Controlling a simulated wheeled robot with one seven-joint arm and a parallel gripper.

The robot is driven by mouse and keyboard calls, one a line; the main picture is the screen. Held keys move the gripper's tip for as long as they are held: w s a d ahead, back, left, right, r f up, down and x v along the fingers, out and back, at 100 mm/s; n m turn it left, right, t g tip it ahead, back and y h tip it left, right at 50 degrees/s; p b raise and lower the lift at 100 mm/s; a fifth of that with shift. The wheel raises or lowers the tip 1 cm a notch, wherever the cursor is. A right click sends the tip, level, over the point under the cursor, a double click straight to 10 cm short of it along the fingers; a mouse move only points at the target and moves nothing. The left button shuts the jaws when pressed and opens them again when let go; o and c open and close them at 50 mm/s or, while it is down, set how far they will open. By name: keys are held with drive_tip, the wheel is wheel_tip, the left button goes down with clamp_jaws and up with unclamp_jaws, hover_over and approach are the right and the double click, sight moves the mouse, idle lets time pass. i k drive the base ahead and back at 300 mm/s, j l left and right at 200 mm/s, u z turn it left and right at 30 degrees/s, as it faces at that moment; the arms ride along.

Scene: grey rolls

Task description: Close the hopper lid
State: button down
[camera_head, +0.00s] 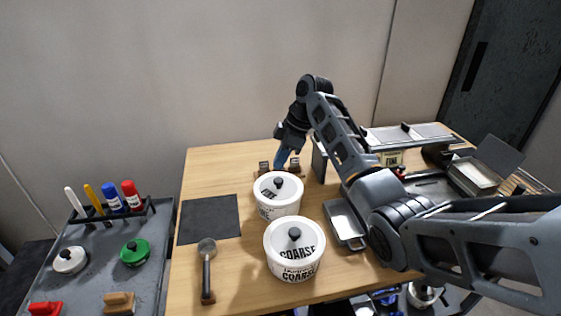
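What looks like the hopper is an open metal box (474,175) at the right side of the wooden table. A flat grey panel, apparently its lid (499,155), stands raised and tilted at the box's right rear side. My gripper (282,158) is far from it, at the back middle of the table. It points down beside a small wooden holder (265,170) behind the white tubs. A blue part shows at the gripper's end; I cannot tell whether it is a finger or a held thing. The fingers are too small to read. My arm hides part of the hopper's machine.
Two lidded white tubs, a rear one (278,207) and a front one (295,260), stand mid-table. A metal tray (345,222) lies by my arm. A scoop (208,270) and a dark mat (209,219) lie left. A grey side table (100,265) holds markers.

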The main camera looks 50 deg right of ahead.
sight(500, 157)
drive_tip(key=k, duration=1)
